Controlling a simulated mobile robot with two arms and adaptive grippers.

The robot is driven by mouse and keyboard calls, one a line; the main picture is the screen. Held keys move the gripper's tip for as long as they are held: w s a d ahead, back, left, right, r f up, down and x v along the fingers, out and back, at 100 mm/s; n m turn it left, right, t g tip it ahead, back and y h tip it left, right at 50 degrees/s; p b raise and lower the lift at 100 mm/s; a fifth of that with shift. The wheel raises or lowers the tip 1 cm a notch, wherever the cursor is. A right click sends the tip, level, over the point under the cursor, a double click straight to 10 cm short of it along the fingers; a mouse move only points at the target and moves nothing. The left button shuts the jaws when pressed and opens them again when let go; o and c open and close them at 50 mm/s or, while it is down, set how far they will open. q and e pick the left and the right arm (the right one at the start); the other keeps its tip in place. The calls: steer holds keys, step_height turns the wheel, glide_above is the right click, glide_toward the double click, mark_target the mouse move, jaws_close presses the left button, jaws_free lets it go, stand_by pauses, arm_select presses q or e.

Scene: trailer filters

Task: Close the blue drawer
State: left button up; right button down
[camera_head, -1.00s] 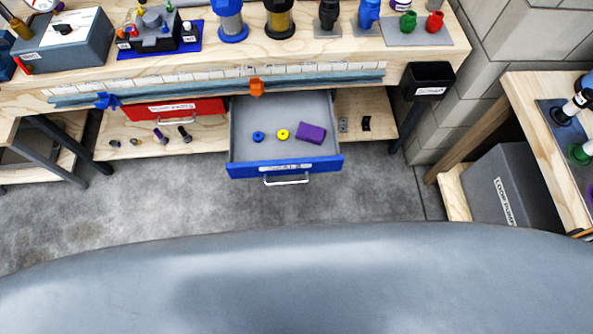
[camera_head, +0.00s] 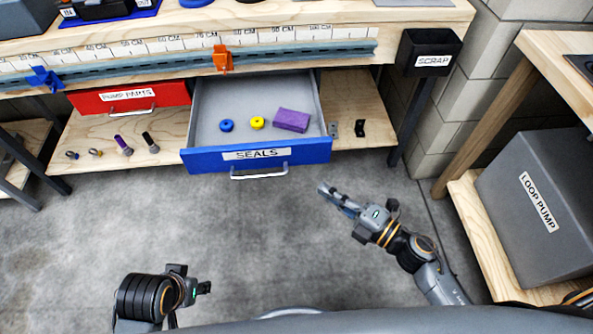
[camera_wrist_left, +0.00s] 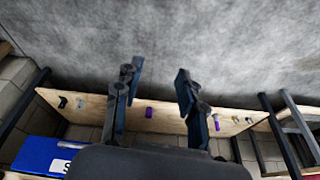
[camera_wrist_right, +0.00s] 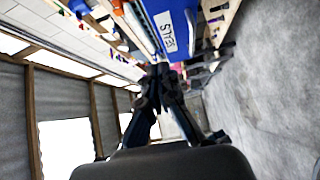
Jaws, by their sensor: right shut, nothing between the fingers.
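The blue drawer (camera_head: 216,161), labelled SEALS, is pulled out from under the workbench. It has a silver handle (camera_head: 259,173) on its front and a grey inside. In it lie a blue ring (camera_head: 227,125), a yellow ring (camera_head: 257,123) and a purple block (camera_head: 291,120). My right gripper (camera_head: 326,190) is shut and empty, in front of the drawer's right corner and apart from it. The right wrist view shows its closed fingers (camera_wrist_right: 160,72) and the drawer front (camera_wrist_right: 172,25). My left gripper (camera_head: 205,288) is low at the left; its fingers (camera_wrist_left: 160,68) are spread and empty.
A red drawer (camera_head: 130,97) labelled PUMP PARTS is shut left of the blue one. A lower shelf (camera_head: 85,150) holds small parts. A black SCRAP bin (camera_head: 430,50) hangs at the right. A grey LOOP PUMP box (camera_head: 560,200) stands further right. The floor (camera_head: 250,235) ahead is clear.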

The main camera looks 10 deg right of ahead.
arm_select(q)
steer(key=shift+b+v, duration=0.3)
steer(key=shift+v, duration=1.3)
arm_select(e)
glide_toward(280, 147)
steer(key=shift+x, duration=3)
steer(key=shift+s, duration=0.1)
